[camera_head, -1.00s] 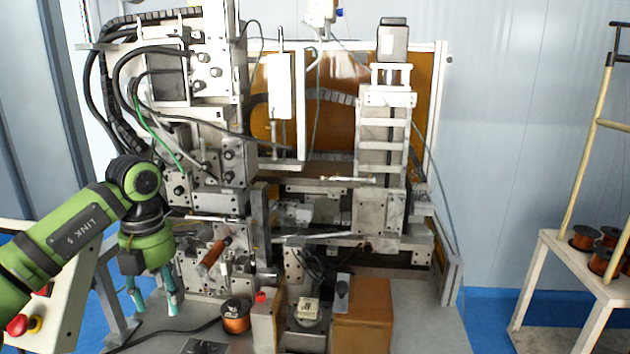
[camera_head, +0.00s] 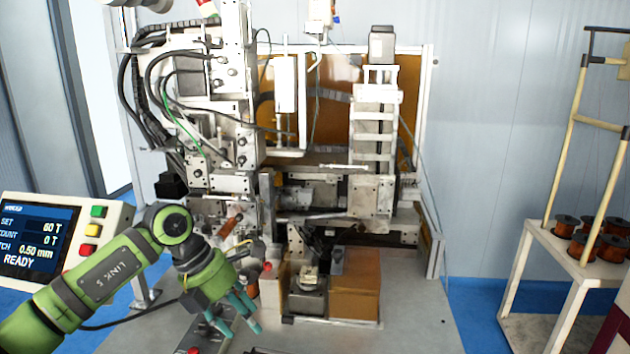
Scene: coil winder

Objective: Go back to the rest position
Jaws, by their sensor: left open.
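My left gripper (camera_head: 243,333) hangs at the end of my green arm, in front of the coil winder (camera_head: 375,150). Its teal fingers point down and stand apart with nothing visible between them. They are over the grey machine table (camera_head: 410,325), to the left of the brown box (camera_head: 356,298). I cannot tell how high they are above the table. My right gripper is not in view.
A control panel (camera_head: 40,238) reading READY stands at the left, behind my arm. A red-topped block (camera_head: 271,285) is close to the gripper's right. Copper spools (camera_head: 590,235) stand on a white rack at the right. The table's front right is clear.

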